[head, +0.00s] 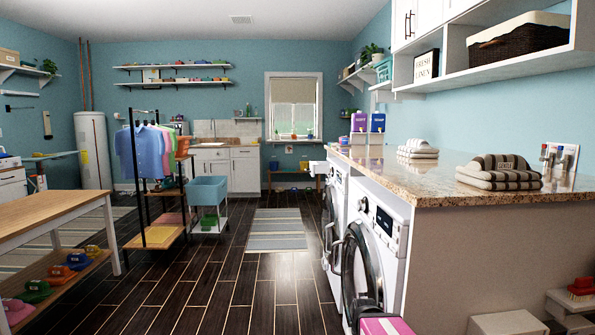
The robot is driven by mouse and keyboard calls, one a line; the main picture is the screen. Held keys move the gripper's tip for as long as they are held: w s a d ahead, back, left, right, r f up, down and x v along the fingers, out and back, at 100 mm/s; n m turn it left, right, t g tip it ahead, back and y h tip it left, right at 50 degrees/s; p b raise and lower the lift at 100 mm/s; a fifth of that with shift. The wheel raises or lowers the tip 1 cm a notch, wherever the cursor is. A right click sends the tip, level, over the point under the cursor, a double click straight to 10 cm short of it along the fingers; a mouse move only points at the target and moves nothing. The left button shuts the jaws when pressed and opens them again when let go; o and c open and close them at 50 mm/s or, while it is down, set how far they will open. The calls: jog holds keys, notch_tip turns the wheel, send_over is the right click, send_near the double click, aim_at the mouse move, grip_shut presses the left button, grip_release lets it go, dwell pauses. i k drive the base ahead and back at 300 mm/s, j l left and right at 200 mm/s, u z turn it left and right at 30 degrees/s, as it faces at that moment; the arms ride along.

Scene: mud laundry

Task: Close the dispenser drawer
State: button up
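Two white front-loading machines stand under the stone counter on the right: the near machine (398,262) and a farther machine (338,200). The near machine's front is seen at a steep angle. Its control panel has a dark display (383,220) and a round knob (363,204). Its round dark door (358,275) is below. I cannot make out the dispenser drawer, nor whether one stands out from either front. My gripper is not clearly seen in this view.
A pink and white object (386,326) is at the bottom edge before the near machine. The counter (440,178) carries folded towels and two detergent bottles. The dark wood floor (270,285) is open left of the machines. A bench (55,212) with caps stands at left.

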aim_at(315, 166)
jog(key=i+j, duration=0.15)
jog(key=j, duration=0.2)
jog(key=i+j+z, duration=0.1)
jog(key=j, duration=0.25)
jog(key=i+j, duration=0.15)
jog(key=j, duration=0.25)
jog(key=i+j, duration=0.15)
jog(key=j, duration=0.2)
jog(key=i+j+z, duration=0.1)
jog(key=j, duration=0.3)
jog(key=i+j, duration=0.1)
jog(key=i, duration=0.35)
jog(key=i+j+z, duration=0.1)
jog(key=i, duration=0.35)
jog(key=i+j, duration=0.15)
jog(key=i, duration=0.3)
